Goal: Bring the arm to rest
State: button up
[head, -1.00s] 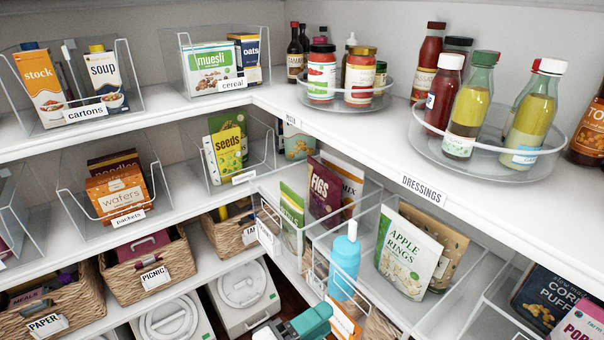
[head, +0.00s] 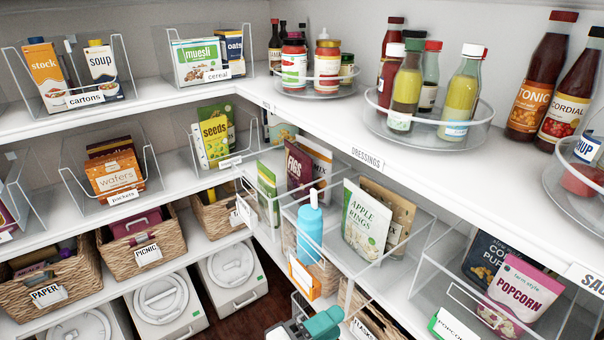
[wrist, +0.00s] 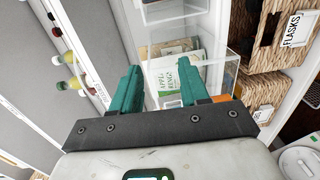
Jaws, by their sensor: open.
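My gripper (head: 318,325) shows at the bottom edge of the head view, only partly in frame. It hangs in front of the lower shelves, below the clear bins. In the wrist view its two teal fingers (wrist: 161,82) stand apart with nothing between them, so it is open and empty. Past the fingers, the apple rings bag (wrist: 163,78) sits in a clear bin. The same apple rings bag (head: 366,220) shows in the head view, apart from the gripper.
A blue bottle (head: 309,232) stands in a clear bin above my gripper. The flasks basket (head: 372,323) is close on its right, and white lidded bins (head: 232,276) stand to its left. Dark floor (head: 247,312) shows between. The dressings shelf (head: 300,117) runs along the right.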

jog(key=s+d+f+m+g+y, duration=0.2)
jog(key=s+d+f+g, duration=0.3)
jog(key=d, duration=0.4)
jog(key=s+d+f+m+g+y, duration=0.1)
jog(key=s+d+f+g+y, duration=0.15)
jog(key=d+f, duration=0.55)
jog(key=s+d+f+m+y, duration=0.1)
jog(key=s+d+m+y, duration=0.1)
jog(key=s, duration=0.6)
jog(key=s+d+f+m+g+y, duration=0.1)
jog(key=s+d+f+m+y, duration=0.1)
jog(key=s+d+y, duration=0.2)
jog(key=s+y, duration=0.3)
jog(key=s, duration=0.2)
jog(key=shift+s+f, duration=0.15)
jog(key=shift+s, duration=0.1)
